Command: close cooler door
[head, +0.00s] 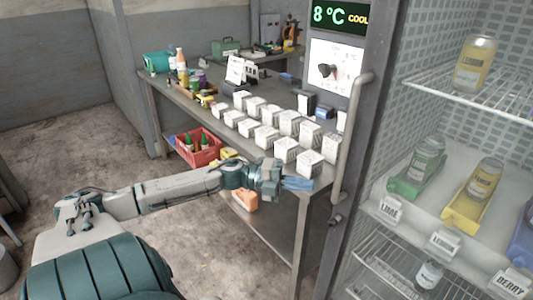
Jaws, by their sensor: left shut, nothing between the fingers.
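The cooler (380,90) fills the right side of the head view, with its lit shelves plainly visible. A long grey vertical handle (343,150) runs along the dark upright at the cooler's left edge. I cannot tell from this view whether a glass pane covers the shelves or how far the door stands open. My left gripper (298,184) is shut and empty. It reaches in front of the table's near right corner, left of the handle and apart from it in the picture. My right gripper is out of view.
A metal table (215,105) holds rows of white boxes (289,122). A red crate (198,148) with bottles sits on its lower shelf. Wire shelves (490,95) hold cans, and a label by the bins reads LIME (391,211). The concrete floor (60,140) at left is clear.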

